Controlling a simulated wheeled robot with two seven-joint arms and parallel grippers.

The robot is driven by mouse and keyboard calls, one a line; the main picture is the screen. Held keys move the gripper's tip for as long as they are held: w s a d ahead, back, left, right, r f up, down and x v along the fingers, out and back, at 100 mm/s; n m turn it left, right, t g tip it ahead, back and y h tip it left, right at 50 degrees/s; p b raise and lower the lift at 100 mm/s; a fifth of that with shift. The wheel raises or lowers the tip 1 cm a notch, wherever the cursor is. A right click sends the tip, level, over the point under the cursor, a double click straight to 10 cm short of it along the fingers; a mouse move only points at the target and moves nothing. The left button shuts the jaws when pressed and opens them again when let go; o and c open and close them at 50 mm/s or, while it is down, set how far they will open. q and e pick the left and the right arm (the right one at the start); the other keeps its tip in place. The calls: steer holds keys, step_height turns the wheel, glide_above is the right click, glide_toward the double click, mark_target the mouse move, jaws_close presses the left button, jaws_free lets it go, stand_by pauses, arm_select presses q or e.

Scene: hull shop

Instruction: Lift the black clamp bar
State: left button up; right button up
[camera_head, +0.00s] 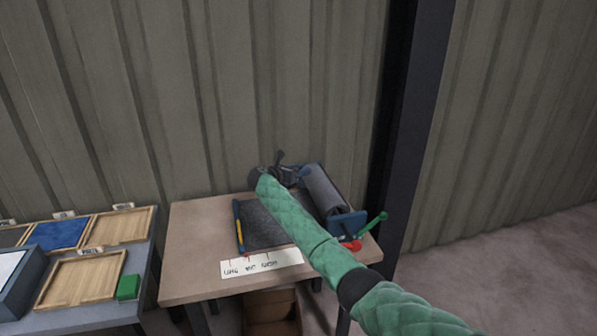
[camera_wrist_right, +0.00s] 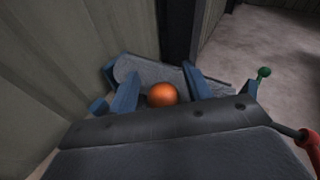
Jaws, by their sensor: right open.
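The black clamp bar (camera_wrist_right: 150,125) lies across the grey mat in the right wrist view. It is dark, with several screw heads and an orange round knob (camera_wrist_right: 162,95) near its middle. My right gripper (camera_wrist_right: 160,78) is open, its two blue fingers on either side of the knob; I cannot tell whether they touch it. In the head view my right gripper (camera_head: 299,175) is over the back of the roller bench, and my green-sleeved arm hides the bar. My left gripper is not in view.
The wooden table (camera_head: 195,235) holds a grey mat (camera_head: 262,229), a dark roll (camera_head: 325,190) in blue brackets, a green-knobbed lever (camera_head: 378,217) and a red handle (camera_head: 351,245). A white label card (camera_head: 262,263) lies in front. Wooden trays (camera_head: 80,282) and a green block (camera_head: 128,287) stand left. A dark post (camera_head: 410,110) rises behind.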

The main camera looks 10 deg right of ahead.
steer(key=shift+s+a, duration=0.25)
steer(key=shift+a, duration=0.2)
arm_select(q)
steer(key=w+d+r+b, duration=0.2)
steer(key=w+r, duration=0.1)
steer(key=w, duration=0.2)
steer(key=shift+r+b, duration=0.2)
steer(key=shift+b, duration=0.2)
arm_select(e)
steer(key=v, duration=0.6)
steer(key=shift+s+a, duration=0.1)
steer(key=shift+a, duration=0.15)
